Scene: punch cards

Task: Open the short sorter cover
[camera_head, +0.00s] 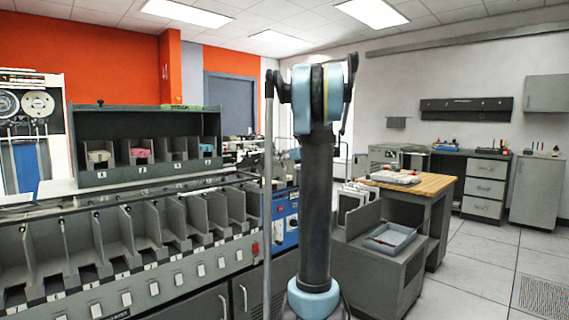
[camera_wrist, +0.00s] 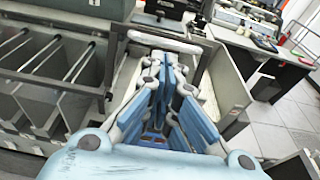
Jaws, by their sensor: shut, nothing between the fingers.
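The sorter (camera_head: 140,262) is a long grey machine with a row of open pockets in the left half of the head view. Its pockets and metal rods also show at the left of the wrist view (camera_wrist: 40,62). My gripper (camera_wrist: 163,62) is in the middle of the wrist view, its blue fingers shut and empty. Its tips point toward a pale bar (camera_wrist: 165,40) at the far side of a grey framed section. I cannot tell whether they touch it. I cannot make out which part is the short cover. In the head view my arm hides the gripper.
A dark rack (camera_head: 150,125) with numbered slots stands above the sorter. A blue panel (camera_head: 285,222) is at the sorter's right end. A grey cabinet with a tray (camera_head: 392,237) and a wooden-topped table (camera_head: 440,184) stand right of my arm. The floor at far right is clear.

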